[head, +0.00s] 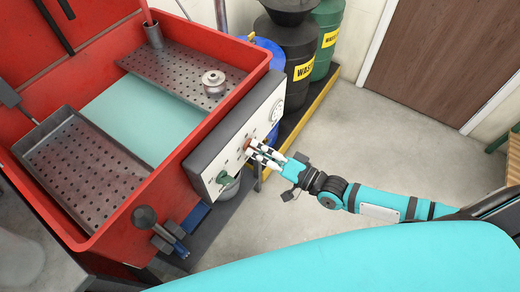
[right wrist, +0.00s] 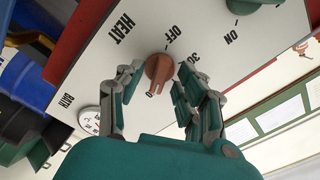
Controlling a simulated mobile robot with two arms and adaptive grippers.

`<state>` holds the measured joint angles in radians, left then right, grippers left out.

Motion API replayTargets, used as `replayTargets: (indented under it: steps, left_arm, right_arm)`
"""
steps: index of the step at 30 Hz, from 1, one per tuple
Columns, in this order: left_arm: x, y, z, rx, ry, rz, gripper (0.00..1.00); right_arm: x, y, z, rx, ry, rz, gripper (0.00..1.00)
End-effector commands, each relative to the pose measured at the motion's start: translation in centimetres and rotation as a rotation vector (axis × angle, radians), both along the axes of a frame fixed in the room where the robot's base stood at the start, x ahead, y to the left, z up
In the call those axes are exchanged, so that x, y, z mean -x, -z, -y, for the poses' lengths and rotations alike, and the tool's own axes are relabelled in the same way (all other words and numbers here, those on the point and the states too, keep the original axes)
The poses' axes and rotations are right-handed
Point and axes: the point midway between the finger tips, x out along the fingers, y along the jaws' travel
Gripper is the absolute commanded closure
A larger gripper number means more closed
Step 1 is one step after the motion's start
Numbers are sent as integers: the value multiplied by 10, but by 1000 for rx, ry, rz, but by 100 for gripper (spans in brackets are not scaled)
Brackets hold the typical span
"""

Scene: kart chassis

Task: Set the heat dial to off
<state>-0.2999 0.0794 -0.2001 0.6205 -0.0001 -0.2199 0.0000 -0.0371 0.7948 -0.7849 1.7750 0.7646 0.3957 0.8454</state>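The heat dial (head: 248,144) is a small red-orange knob on the white control panel of a red wash tub. In the right wrist view the dial (right wrist: 159,68) sits under the HEAT label, with OFF and 30 printed near it. Its pale pointer mark faces down in the picture, toward a partly hidden number ending in 0, away from OFF. My right gripper (head: 264,152) is at the panel. In the right wrist view its open fingers (right wrist: 160,76) stand on either side of the dial, with gaps visible. My left gripper is out of view.
A green knob (head: 223,178) marked ON in the wrist view and a round gauge (head: 277,110) share the panel. The red tub (head: 85,70) holds perforated trays. Waste drums (head: 298,45) stand behind. Grey floor (head: 350,125) right of the panel is clear.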

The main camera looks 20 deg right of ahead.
Motion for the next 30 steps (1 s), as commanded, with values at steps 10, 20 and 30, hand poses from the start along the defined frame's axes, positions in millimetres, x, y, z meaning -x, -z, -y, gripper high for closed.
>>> replayTargets:
  steps: [10, 20, 30]
  left_arm:
    - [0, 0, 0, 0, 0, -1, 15]
    - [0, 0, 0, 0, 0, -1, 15]
    - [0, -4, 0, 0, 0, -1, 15]
  right_arm:
    - [-1, 0, 0, 0, 0, 0, 77]
    - [0, 0, 0, 1, 0, -1, 100]
    - [0, 0, 0, 47, 1, 34, 100]
